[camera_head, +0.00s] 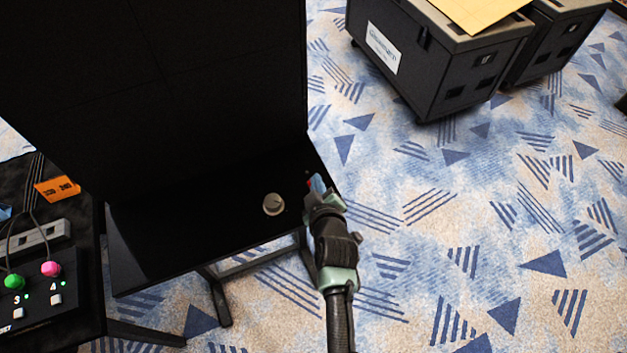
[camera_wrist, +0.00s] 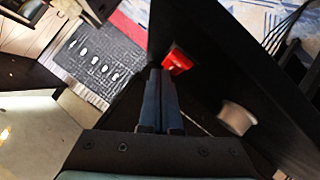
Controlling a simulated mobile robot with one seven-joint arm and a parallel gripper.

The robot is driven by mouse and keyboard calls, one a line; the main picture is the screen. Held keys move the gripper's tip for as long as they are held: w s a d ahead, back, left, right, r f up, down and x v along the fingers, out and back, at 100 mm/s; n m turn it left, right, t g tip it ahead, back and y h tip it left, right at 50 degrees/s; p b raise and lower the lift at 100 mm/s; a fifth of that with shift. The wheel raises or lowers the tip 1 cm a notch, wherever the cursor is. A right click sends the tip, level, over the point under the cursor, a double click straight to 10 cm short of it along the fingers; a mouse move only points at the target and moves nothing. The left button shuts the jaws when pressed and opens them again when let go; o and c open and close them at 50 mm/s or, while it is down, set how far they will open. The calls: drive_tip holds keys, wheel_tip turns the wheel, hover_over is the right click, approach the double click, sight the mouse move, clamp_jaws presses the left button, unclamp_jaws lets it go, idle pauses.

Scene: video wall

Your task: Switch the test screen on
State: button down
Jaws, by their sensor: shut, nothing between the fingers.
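The test screen (camera_head: 200,70) is a large black panel on a stand in the head view, and its face is dark. Its lower black part (camera_head: 170,235) carries a round grey knob (camera_head: 273,204). The knob also shows in the wrist view (camera_wrist: 237,118), right of the fingers. A red switch (camera_wrist: 178,60) sits just beyond my fingertips in the wrist view. In the head view only a small bit of red shows beside the fingertips. My gripper (camera_head: 318,184) is shut and empty at the panel's right edge. Whether it touches the switch I cannot tell.
Dark cases (camera_head: 440,60) stand on the patterned carpet (camera_head: 480,220) at upper right. A black control box (camera_head: 35,300) with green and pink knobs lies at lower left, near an orange tag (camera_head: 57,189). The carpet right of my arm is clear.

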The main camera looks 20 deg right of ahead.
drive_tip(key=shift+f, duration=0.25)
drive_tip(key=shift+r, duration=0.1)
idle(0.3)
drive_tip(key=shift+s+r+p, duration=0.25)
drive_tip(key=shift+r+p, duration=0.15)
drive_tip(key=shift+r, duration=0.35)
drive_tip(key=r+p, duration=0.1)
drive_tip(key=s+r+p, duration=0.1)
drive_tip(key=r, duration=0.1)
drive_tip(key=r+p, duration=0.1)
drive_tip(key=shift+s+r+p, duration=0.25)
drive_tip(key=shift+r+p, duration=0.05)
drive_tip(key=shift+r, duration=0.05)
idle(0.4)
